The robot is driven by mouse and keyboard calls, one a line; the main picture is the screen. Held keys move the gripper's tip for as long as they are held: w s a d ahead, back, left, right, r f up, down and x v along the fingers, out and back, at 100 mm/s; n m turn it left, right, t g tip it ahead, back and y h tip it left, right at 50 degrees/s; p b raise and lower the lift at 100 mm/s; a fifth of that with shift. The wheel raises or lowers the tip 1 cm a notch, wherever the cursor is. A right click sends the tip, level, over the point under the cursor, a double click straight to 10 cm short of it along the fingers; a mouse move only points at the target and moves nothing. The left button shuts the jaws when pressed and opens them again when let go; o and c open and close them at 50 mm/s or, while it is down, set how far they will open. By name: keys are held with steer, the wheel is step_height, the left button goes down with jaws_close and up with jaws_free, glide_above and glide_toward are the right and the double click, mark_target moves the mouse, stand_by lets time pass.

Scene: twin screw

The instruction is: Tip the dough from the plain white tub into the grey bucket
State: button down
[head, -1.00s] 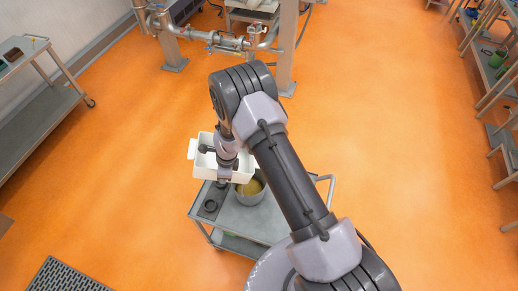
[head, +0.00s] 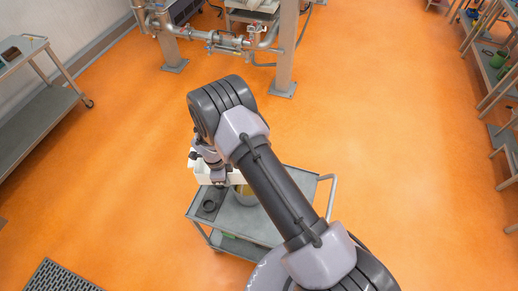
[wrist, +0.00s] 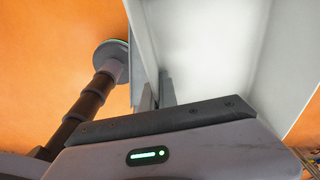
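The plain white tub (head: 203,174) is held up over the left part of the cart, mostly hidden behind my arm in the head view. In the wrist view its white wall and smooth surface (wrist: 205,45) fill the upper right, at a slant. My gripper (wrist: 155,90) has one finger on each side of the tub's wall and grips it. The grey bucket (head: 246,197) stands on the cart beside and below the tub, partly covered by my arm. Something yellowish shows inside the bucket. I see no dough in the visible part of the tub.
Steel pipework (head: 225,40) stands at the back, a metal table (head: 40,115) at the left and shelving at the right.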

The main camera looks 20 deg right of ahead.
steer(key=shift+r, duration=0.1)
steer(key=shift+r, duration=1.45)
